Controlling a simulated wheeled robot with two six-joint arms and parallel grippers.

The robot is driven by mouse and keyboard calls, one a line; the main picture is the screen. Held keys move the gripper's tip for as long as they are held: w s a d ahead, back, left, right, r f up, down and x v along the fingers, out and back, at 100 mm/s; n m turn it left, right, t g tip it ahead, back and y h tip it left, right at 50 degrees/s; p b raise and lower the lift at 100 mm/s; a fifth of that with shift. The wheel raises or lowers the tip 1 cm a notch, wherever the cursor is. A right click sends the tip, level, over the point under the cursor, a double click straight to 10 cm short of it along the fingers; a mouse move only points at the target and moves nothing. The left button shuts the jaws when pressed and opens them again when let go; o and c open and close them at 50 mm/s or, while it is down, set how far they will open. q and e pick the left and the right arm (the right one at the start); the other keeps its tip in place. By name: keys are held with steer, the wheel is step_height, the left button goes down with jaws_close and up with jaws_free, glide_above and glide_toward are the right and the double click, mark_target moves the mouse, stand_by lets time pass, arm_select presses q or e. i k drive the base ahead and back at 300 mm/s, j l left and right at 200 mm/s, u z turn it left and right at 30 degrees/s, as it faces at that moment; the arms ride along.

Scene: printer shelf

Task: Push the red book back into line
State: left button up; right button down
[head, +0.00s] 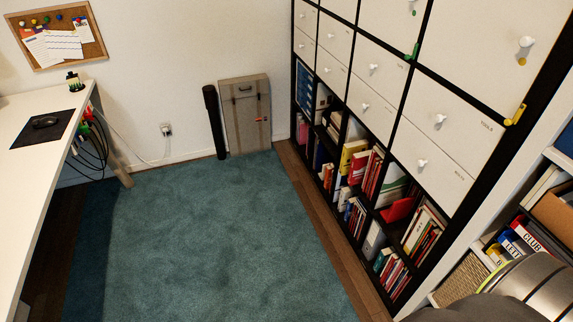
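A red book (398,209) sits in a lower compartment of the black-framed shelf unit (382,238) on the right. It looks tilted or lying flat, with its front end sticking out towards the room past the other books. White and green books stand just behind it, and a row of upright books is to its right in the neighbouring compartment. Neither gripper is in view. A grey rounded part at the bottom right corner seems to be my own arm.
White drawers with knobs (422,163) fill the shelf above the books. A teal carpet (210,240) gives clear floor in front. A white desk (40,125) stands on the left, and a grey case (245,115) leans on the back wall. Binders (520,240) stand at the right.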

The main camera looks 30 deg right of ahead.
mark_target(359, 164)
steer(key=i+j+z, duration=0.15)
steer(key=i, duration=0.25)
steer(key=i+z, duration=0.15)
steer(key=i, duration=0.3)
steer(key=i+j+z, duration=0.15)
steer(key=i, duration=0.25)
steer(key=i+j+z, duration=0.15)
steer(key=i+j, duration=0.15)
steer(key=i, duration=0.1)
